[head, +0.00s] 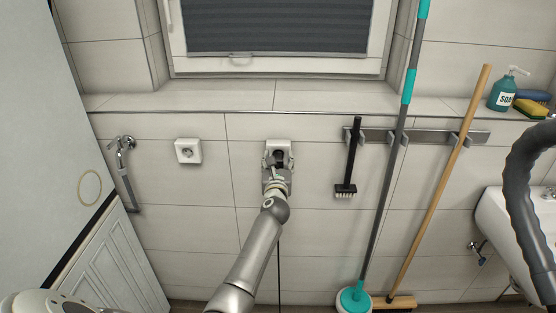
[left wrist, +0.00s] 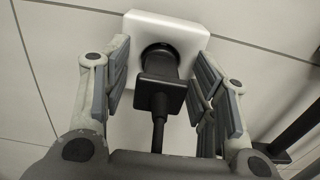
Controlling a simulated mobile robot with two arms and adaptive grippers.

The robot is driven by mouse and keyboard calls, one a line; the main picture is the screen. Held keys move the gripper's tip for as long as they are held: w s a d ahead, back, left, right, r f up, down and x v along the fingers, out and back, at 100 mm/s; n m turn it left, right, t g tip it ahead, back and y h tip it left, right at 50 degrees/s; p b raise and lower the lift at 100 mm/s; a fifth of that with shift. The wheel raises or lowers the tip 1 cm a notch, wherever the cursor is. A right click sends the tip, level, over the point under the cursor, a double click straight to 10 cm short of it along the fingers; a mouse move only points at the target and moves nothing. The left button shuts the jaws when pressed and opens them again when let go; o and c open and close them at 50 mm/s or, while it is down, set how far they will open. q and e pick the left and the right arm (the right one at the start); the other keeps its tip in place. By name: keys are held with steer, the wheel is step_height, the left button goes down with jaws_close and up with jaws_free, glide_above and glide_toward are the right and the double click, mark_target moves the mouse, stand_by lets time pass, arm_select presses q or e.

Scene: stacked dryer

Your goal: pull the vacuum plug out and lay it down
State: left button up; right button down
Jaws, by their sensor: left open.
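The black vacuum plug (left wrist: 160,90) sits in a white wall socket (left wrist: 190,32), with its cord hanging down toward the camera in the left wrist view. In the head view the plug (head: 280,157) is dark against the socket (head: 279,146) below the window. My left gripper (left wrist: 160,85) is open, with one finger on each side of the plug. A gap shows between the plug and each finger pad. In the head view my left gripper (head: 278,168) is in front of the socket and partly hides it. My right gripper is not in view.
A second white socket (head: 188,151) is to the left, beside a tap (head: 124,146). A black brush (head: 347,172), a teal mop (head: 360,296) and a broom (head: 440,185) are to the right. A sink (head: 515,225) and grey hose (head: 520,190) are at far right.

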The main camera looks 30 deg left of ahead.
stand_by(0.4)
arm_select(q)
jaws_close()
steer(key=shift+s+d+p, duration=0.25)
steer(key=shift+s+p, duration=0.1)
steer(key=shift+p, duration=0.05)
steer(key=shift+p+v, duration=0.5)
steer(key=shift+v, duration=0.55)
steer(key=shift+p+v, duration=0.5)
steer(key=shift+v, duration=1.05)
